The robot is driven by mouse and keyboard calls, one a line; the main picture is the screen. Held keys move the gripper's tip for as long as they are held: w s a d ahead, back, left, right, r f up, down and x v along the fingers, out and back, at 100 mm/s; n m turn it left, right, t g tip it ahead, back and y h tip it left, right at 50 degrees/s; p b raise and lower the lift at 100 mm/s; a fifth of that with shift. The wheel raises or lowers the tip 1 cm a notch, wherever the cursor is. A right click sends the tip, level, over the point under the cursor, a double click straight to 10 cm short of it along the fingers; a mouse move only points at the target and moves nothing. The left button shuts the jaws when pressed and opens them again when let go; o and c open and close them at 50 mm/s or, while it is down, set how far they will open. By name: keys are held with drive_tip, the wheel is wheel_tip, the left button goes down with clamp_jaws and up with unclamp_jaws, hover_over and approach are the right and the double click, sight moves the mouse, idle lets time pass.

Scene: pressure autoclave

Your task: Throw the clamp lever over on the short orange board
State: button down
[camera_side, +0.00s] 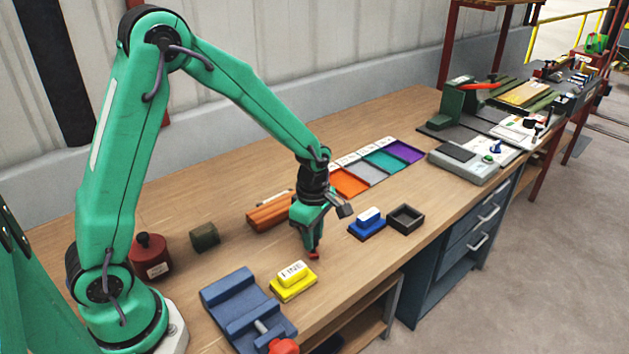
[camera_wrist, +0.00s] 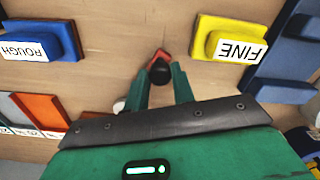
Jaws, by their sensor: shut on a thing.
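My gripper (camera_wrist: 162,78) points down over the middle of the bench and is shut on a small piece with a black round end (camera_wrist: 160,73) and a red part (camera_wrist: 166,54). In the side view the red part (camera_side: 314,255) shows just under my fingertips, close to the bench top. I cannot tell whether this piece is a lever or is fixed to anything. An orange-brown block (camera_side: 268,213) lies on the bench just left of my gripper in the side view. I cannot make out a clamp on it, nor tell whether it is the short orange board.
A yellow block marked FINE (camera_side: 293,284) and a blue block marked ROUGH (camera_side: 367,226) lie either side of my gripper. A blue fixture (camera_side: 240,302) stands at the front edge. A dark open box (camera_side: 405,217) and coloured trays (camera_side: 385,160) lie right and behind.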

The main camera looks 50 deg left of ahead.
drive_tip(key=w+n, duration=0.1)
drive_tip(key=w, duration=0.1)
drive_tip(key=w+d+n, duration=0.1)
drive_tip(key=n, duration=0.1)
drive_tip(key=shift+w+d, duration=0.1)
drive_tip(key=shift+w, duration=0.25)
drive_tip(key=shift+w+r+n, duration=0.1)
drive_tip(key=shift+w+n, duration=1.15)
drive_tip(key=shift+n, duration=0.15)
drive_tip(key=c, duration=1.2)
unclamp_jaws()
drive_tip(key=shift+o, duration=0.2)
wheel_tip(320, 180, up, 8)
drive_tip(key=shift+s, duration=0.1)
